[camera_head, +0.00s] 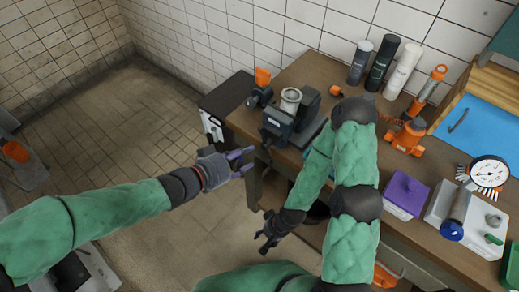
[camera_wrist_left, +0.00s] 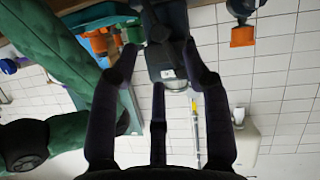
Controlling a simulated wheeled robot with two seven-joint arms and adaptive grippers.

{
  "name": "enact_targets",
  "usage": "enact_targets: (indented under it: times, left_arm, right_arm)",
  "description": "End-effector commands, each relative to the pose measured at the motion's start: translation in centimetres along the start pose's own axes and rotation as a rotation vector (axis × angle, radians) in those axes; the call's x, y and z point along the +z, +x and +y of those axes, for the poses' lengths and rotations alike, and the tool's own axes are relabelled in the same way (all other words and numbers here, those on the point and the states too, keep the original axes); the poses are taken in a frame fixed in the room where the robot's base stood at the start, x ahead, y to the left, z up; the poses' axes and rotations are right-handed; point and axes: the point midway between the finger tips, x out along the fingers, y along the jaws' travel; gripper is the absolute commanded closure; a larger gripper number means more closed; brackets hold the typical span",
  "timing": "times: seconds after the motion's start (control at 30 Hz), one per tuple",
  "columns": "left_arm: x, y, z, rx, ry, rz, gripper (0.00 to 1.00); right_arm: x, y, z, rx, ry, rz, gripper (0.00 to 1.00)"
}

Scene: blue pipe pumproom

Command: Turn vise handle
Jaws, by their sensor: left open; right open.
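A dark grey vise (camera_head: 278,125) stands at the left front corner of the wooden bench, with a silver cylinder (camera_head: 290,100) between its jaws. Its handle is dark and hard to make out against the body. My left gripper (camera_head: 245,163) is open and empty, just left of and in front of the vise, apparently not touching it. In the left wrist view the vise (camera_wrist_left: 168,62) appears upside down beyond and between the spread fingers. My right gripper (camera_head: 266,236) is open and empty, low in front of the bench, below the vise.
My right arm crosses the bench front. Spray cans (camera_head: 382,63), an orange bottle jack (camera_head: 408,135), a purple box (camera_head: 405,195) and a pressure gauge (camera_head: 489,173) stand to the right. An orange-topped tool (camera_head: 262,78) is behind the vise. The floor (camera_head: 120,130) at left is clear.

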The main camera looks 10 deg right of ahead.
Motion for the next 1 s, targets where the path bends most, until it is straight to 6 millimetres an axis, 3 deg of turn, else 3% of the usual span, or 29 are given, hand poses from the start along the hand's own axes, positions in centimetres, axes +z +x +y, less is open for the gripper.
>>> enact_targets:
  times: [0.2, 0.4, 0.83, 0.87, 1.0]
  left_arm:
    - [0.4, 4.2, 0.0, 0.002, 0.001, 0.0, 0.52]
    - [0.2, 6.5, 0.0, 0.001, 0.0, 0.001, 0.52]
    - [0.0, 7.4, 0.0, -0.001, -0.001, 0.0, 0.52]
    - [0.0, 7.4, 0.0, -0.001, -0.001, 0.0, 0.55]
    - [0.0, 7.4, -0.1, -0.001, -0.001, 0.0, 0.94]
  right_arm:
    - [-0.1, 2.2, 0.8, 0.0, 0.001, 0.001, 0.45]
    - [-0.2, 3.1, 1.1, 0.0, 0.001, 0.001, 0.45]
    - [-0.2, 3.3, 1.2, 0.0, 0.001, 0.002, 0.45]
    - [-0.2, 3.3, 1.2, 0.0, 0.001, 0.002, 0.45]
    - [-0.2, 3.3, 1.2, 0.0, 0.001, 0.002, 0.45]
